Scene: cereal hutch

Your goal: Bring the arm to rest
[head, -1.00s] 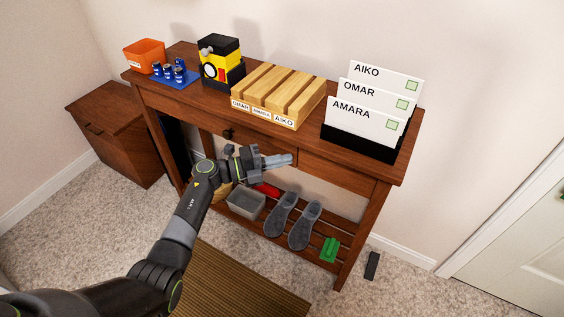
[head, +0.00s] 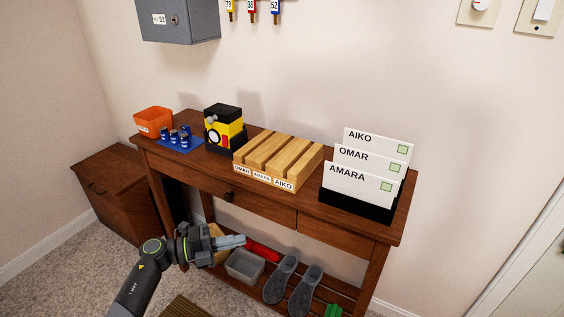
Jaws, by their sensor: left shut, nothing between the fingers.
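My left gripper (head: 232,242) is at the lower left of the head view, in front of the wooden console table (head: 270,210). Its fingers are closed together with nothing between them. It points right, below the level of the tabletop, and overlaps the lower shelf area in the picture. The left arm comes in from the bottom left edge. My right gripper is not in view.
On the tabletop stand an orange bin (head: 153,122), a yellow-black device (head: 224,131), a slotted wooden rack (head: 277,160) and name cards (head: 360,186). The lower shelf holds a grey bin (head: 244,266) and slippers (head: 280,280). A grey box (head: 178,22) hangs above.

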